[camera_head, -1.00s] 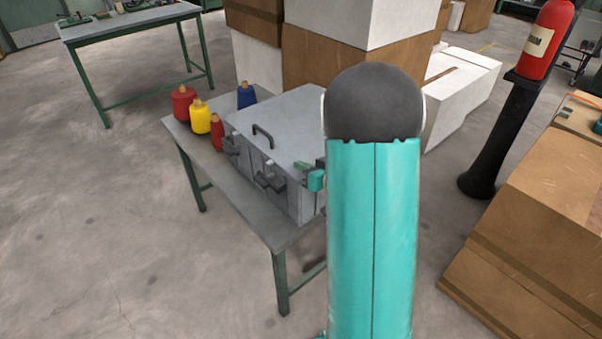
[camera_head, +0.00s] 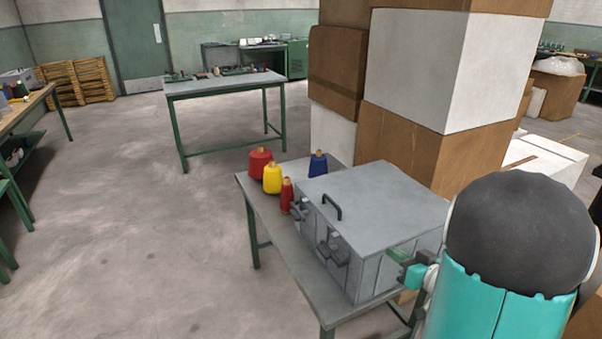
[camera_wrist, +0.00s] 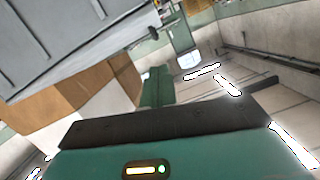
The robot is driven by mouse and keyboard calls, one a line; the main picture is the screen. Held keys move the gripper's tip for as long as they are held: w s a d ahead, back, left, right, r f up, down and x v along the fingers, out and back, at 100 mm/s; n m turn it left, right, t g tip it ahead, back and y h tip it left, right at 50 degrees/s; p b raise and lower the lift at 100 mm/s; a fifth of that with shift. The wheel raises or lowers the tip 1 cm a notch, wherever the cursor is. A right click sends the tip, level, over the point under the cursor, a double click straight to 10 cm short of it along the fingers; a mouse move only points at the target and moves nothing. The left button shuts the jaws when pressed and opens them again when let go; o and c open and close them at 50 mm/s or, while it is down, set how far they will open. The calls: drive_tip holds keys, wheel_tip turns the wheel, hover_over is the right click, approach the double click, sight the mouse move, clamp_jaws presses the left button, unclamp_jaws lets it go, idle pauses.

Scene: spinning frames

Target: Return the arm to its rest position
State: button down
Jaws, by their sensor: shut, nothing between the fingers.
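My arm, teal with a dark grey rounded joint, fills the lower right of the head view. Part of my gripper (camera_head: 400,256) shows beside it, in front of the right part of the grey metal box (camera_head: 375,210); I cannot tell whether it touches the box. In the tilted wrist view, my gripper's green fingers (camera_wrist: 157,88) are together with nothing between them. The grey box (camera_wrist: 65,40) fills the upper left of that view. The rest of the arm is hidden behind its near link.
The box stands on a narrow grey table (camera_head: 283,235) with red, yellow and blue thread cones (camera_head: 271,179) at its far left. Stacked brown and white cartons (camera_head: 425,75) rise behind. Another table (camera_head: 225,86) stands farther back.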

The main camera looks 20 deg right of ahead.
drive_tip(key=s+a+r+n+g+y, duration=0.1)
drive_tip(key=s+a+r+g+y, duration=0.15)
drive_tip(key=a, duration=0.45)
drive_tip(key=s+a+r+n+g+y, duration=0.1)
drive_tip(key=a+g, duration=0.2)
drive_tip(key=a, duration=0.4)
drive_tip(key=s+a+r+n+g+y, duration=0.1)
drive_tip(key=a+r+g+y, duration=0.15)
drive_tip(key=a, duration=0.55)
drive_tip(key=s+a+r+m+g+h, duration=0.1)
drive_tip(key=s+r+h, duration=0.3)
drive_tip(key=s+h, duration=0.5)
drive_tip(key=shift+s+a+r+m+g, duration=0.35)
drive_tip(key=shift+s+a+m, duration=0.2)
drive_tip(key=shift+a+m, duration=0.3)
drive_tip(key=c, duration=2.1)
unclamp_jaws()
